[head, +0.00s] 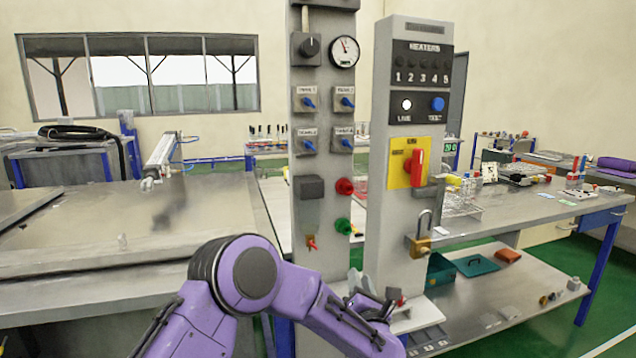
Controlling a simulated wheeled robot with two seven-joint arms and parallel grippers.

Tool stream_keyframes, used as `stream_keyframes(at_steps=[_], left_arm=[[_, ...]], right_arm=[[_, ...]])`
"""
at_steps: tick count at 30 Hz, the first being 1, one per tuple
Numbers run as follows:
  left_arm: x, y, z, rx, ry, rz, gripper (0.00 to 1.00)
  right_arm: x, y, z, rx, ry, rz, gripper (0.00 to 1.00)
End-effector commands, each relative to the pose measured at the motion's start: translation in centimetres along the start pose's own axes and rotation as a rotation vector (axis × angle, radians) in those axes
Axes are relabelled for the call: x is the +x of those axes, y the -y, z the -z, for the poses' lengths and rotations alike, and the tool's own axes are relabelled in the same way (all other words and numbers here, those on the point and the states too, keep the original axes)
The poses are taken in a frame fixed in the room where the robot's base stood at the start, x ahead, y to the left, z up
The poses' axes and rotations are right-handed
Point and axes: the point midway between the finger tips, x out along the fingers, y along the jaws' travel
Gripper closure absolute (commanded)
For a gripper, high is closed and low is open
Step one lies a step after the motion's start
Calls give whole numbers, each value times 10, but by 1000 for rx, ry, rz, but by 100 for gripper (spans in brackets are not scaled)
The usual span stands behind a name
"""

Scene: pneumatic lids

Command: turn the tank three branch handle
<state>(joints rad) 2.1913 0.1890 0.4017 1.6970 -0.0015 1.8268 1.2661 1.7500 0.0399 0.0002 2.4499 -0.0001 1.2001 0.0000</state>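Four small blue handles sit on square grey plates on the left grey column (320,210), in two rows of two. The plate labels are too small to read surely; the lower left handle (309,146) looks likely to be tank three's. The others are the upper left handle (309,103), upper right handle (347,102) and lower right handle (346,143). My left gripper (376,294) is low in front of the columns, well below the handles and apart from them. Its fingers are small and partly hidden, so its opening is unclear. My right gripper is out of view.
A second column (400,60) to the right carries heater lamps, a red rotary switch (415,168) and a padlock (420,240). The left column also has a gauge (344,52), a red knob (344,186) and a green knob (343,226). Benches flank both columns.

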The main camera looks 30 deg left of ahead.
Motion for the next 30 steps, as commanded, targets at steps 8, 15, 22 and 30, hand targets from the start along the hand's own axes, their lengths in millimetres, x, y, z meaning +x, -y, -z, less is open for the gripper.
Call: stream_keyframes(at_steps=[8,15,22,30], left_arm=[[58,-183,-173,-1188,175,-491,68],[80,-217,-184,-1331,204,-545,68],[125,-242,-176,-1325,204,-543,68],[150,-253,-169,-1323,206,-538,68]], right_arm=[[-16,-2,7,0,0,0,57],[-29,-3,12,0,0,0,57],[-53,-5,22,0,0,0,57],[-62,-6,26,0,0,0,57]])
